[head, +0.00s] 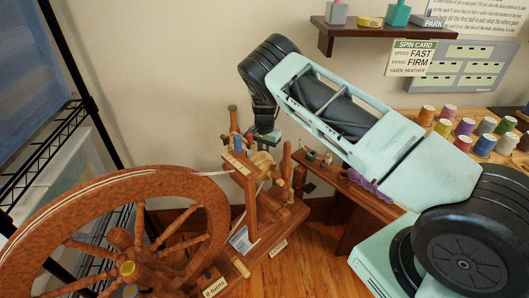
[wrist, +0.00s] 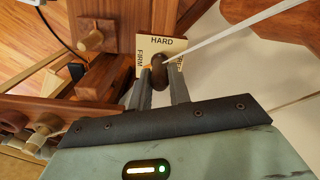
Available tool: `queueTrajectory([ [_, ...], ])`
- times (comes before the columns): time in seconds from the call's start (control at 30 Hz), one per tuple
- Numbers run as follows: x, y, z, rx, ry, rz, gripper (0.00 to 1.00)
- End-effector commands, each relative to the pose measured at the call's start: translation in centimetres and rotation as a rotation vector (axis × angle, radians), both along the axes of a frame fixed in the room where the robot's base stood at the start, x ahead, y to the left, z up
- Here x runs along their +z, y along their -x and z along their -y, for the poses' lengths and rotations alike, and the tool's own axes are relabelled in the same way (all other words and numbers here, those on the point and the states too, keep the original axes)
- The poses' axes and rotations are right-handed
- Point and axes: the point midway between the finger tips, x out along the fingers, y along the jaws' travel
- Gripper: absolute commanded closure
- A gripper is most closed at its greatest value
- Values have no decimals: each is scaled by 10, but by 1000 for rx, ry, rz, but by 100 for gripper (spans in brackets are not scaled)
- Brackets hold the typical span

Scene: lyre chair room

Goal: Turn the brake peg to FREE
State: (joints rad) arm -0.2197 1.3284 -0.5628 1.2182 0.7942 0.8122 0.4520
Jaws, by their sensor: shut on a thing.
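In the wrist view the brake peg (wrist: 160,70) is a dark rounded knob in front of a cream dial plate (wrist: 148,43). The plate reads HARD at the top and FIRM on the left; its right-hand word is mostly covered, and I cannot read FREE. My gripper (wrist: 160,82) is shut on the peg, one grey finger on each side. A small orange mark shows just left of the peg. In the head view my gripper (head: 265,142) is at the upper part of the wooden spinning wheel (head: 125,180); the peg cannot be made out there.
A white cord (wrist: 225,28) runs from the peg area to the upper right. Wooden posts (head: 285,163) stand close beside my gripper. A side shelf (head: 350,185) and spools (head: 465,127) are to the right, a black rack (head: 90,95) to the left. The spin card (head: 413,58) reads FAST, FIRM, HEATHER.

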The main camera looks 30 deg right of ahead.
Motion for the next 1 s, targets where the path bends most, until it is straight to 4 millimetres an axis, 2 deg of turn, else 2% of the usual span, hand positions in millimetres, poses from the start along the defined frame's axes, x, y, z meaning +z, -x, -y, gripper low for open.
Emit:
queueTrajectory([
  [0.33, -1, -1, 0, 175, -2, 2, 100],
  [1.0, 0, -1, -1, 782, -1, 2, 100],
])
